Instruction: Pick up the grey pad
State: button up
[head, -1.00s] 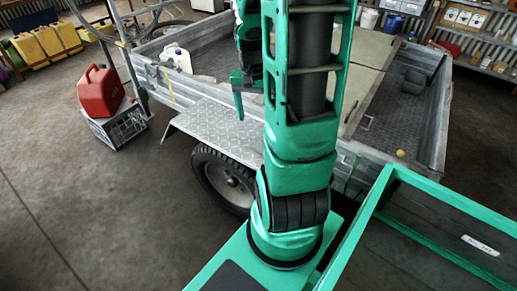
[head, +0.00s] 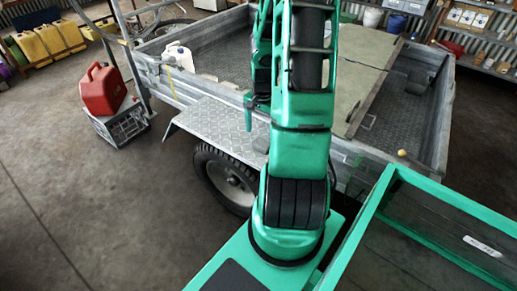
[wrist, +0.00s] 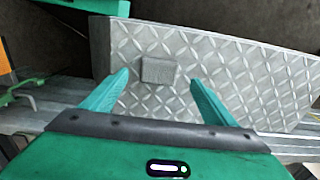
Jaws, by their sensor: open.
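The grey pad (wrist: 158,71) is a small, flat square block. In the wrist view it lies on the silver tread-plate mudguard (wrist: 225,75) of the trailer. My gripper (wrist: 159,80) is open, with one green finger on each side of the pad in the picture and visible gaps to both. The fingers do not appear to touch the pad. In the head view, a grey patch that looks like the pad (head: 262,143) shows at the mudguard's right end, partly behind my arm. One gripper finger (head: 249,112) shows above the mudguard; the rest is hidden by my arm.
The trailer's side wall (head: 185,93) runs behind the mudguard, with a white jug (head: 179,57) inside. A red fuel can (head: 102,89) stands on a grey crate (head: 122,124) to the left. A yellow ball (head: 402,153) is on the trailer's right edge.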

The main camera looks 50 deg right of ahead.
aim_at(262, 143)
jog(key=shift+d+f, duration=0.2)
jog(key=shift+f, duration=1.15)
jog(key=shift+d+f, duration=0.2)
jog(key=shift+f, duration=1.1)
jog(key=c, duration=1.2)
jog(key=shift+r, duration=0.85)
notch_tip(262, 143, up, 3)
jog(key=shift+f, duration=0.15)
jog(key=a+r, duration=0.6)
jog(key=a, duration=0.5)
jog(key=shift+w+a+r, duration=0.15)
jog(key=shift+a+r, duration=0.15)
jog(key=shift+a, duration=0.1)
